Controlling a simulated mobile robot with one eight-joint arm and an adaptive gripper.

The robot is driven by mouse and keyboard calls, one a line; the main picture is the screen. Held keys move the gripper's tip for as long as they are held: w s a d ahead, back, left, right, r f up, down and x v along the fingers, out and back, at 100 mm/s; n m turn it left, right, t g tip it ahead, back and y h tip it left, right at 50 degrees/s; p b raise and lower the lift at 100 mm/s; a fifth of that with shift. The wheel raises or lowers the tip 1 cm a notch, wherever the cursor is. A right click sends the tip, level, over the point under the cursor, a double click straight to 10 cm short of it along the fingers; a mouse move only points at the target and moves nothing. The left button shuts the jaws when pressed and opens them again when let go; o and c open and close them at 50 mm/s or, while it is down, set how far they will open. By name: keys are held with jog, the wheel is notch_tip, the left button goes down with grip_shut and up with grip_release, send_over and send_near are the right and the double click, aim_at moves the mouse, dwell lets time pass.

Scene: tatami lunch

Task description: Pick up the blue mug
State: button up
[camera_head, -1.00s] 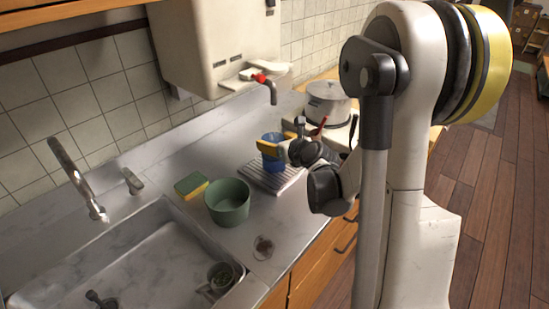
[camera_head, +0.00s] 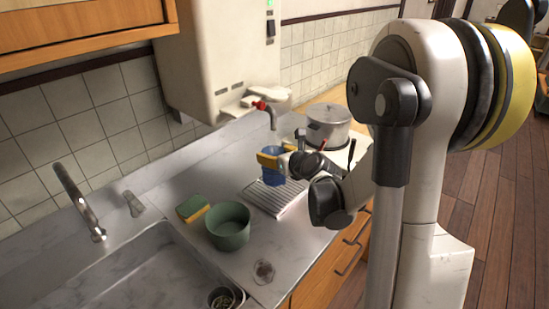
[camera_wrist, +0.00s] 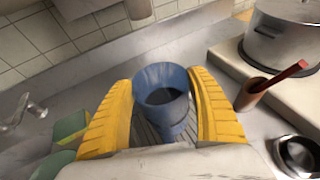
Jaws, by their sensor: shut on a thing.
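The blue mug (camera_head: 273,172) is upright between the yellow fingers of my gripper (camera_head: 273,159), at the ribbed drying rack on the counter. In the wrist view the blue mug (camera_wrist: 161,88) shows its open rim and dark inside. The fingers of my gripper (camera_wrist: 162,112) stand on its left and right sides, shut on it. I cannot tell whether the mug's base is clear of the rack (camera_head: 285,202). My wrist hides part of the mug's right side in the head view.
A green bowl (camera_head: 229,228) and a green-and-yellow sponge (camera_head: 193,208) lie left of the rack, with the sink (camera_head: 110,285) beyond. A steel pot (camera_head: 328,128) stands behind right. A brown holder with a red-handled tool (camera_wrist: 254,93) is right of the fingers. A water heater (camera_head: 215,65) hangs above.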

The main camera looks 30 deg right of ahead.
jog(key=s+d+r+p, duration=0.4)
jog(key=d+r, duration=0.2)
jog(key=d, duration=0.4)
jog(key=shift+s+d+r, duration=0.25)
jog(key=shift+s+r, duration=0.1)
jog(key=shift+s, duration=0.05)
dwell(0.5)
